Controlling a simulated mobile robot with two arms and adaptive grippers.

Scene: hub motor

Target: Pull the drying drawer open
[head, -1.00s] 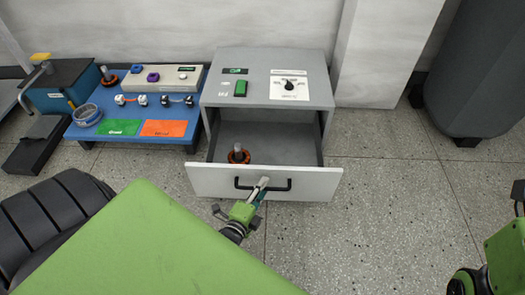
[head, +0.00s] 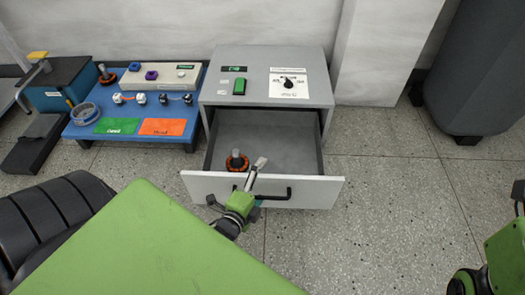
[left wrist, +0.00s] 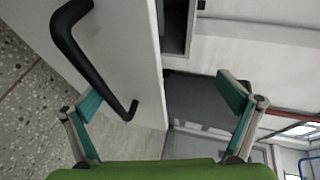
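The drying drawer (head: 310,190) stands pulled out of the grey cabinet (head: 210,97), its inside exposed. A copper-coloured motor part with a pale shaft (head: 237,163) sits in it. The black bar handle (head: 275,195) is on the white drawer front; it also shows in the left wrist view (left wrist: 88,62). My left gripper (head: 257,180) is at the drawer front, around its top edge as seen from the head. In the left wrist view its fingers (left wrist: 160,98) are wide apart, with the handle not clamped between them. My right gripper's fingers do not show.
A blue bench (head: 80,130) with small parts, green and orange mats and a beige box stands left of the cabinet. A dark grey bin (head: 480,70) stands at the right. The floor (head: 390,200) right of the drawer is clear.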

